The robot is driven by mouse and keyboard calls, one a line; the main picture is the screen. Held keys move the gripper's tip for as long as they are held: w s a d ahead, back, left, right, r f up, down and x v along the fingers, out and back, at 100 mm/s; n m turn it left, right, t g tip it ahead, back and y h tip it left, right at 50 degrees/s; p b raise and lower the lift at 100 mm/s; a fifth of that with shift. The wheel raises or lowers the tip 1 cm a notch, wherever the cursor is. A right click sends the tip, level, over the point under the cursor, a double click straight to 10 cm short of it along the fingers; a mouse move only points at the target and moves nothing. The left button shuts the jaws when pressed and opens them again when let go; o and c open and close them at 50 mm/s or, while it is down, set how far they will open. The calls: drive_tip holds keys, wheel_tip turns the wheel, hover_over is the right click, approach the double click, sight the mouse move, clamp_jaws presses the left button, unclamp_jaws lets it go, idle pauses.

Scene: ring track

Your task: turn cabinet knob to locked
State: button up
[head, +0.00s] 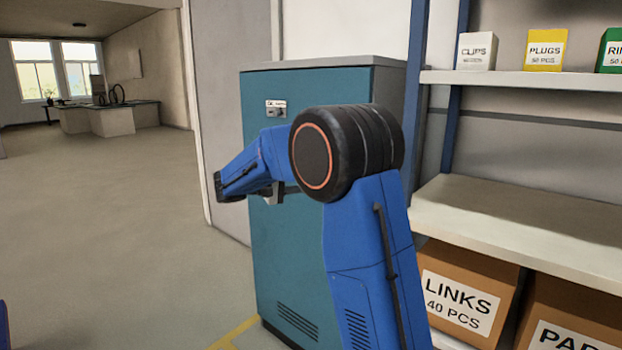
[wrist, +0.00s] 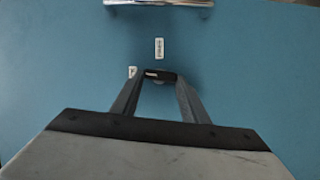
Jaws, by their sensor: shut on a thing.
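The teal cabinet (head: 290,240) stands in the middle of the head view, its front partly hidden by my arm. In the wrist view its flat front (wrist: 60,60) fills the picture. My gripper (wrist: 161,79) is shut on a small black knob (wrist: 160,74) with a pale mark on it. The fingers reach it from the left and right sides. One small white label (wrist: 159,48) sits just above the knob. Another label (wrist: 132,71) is at the left, partly covered by a finger. Their print is too small to read. The knob is hidden in the head view.
A small plate (head: 276,107) is high on the cabinet front. Shelves (head: 520,80) with small boxes stand at the right, and cardboard cartons (head: 465,295) are below. Yellow floor tape (head: 237,333) runs by the cabinet's base. Open floor (head: 100,230) lies to the left.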

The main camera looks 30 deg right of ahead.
drive_tip(key=shift+f+n+h, duration=0.1)
drive_tip(key=shift+n+h, duration=0.2)
drive_tip(key=shift+n, duration=0.4)
drive_tip(key=o, duration=1.1)
drive_tip(key=shift+w, duration=0.1)
drive_tip(key=shift+c, duration=0.2)
drive_tip(key=shift+a, duration=0.15)
drive_tip(key=a, duration=1.7)
drive_tip(key=shift+w, duration=0.35)
drive_tip(key=shift+a+f, duration=0.1)
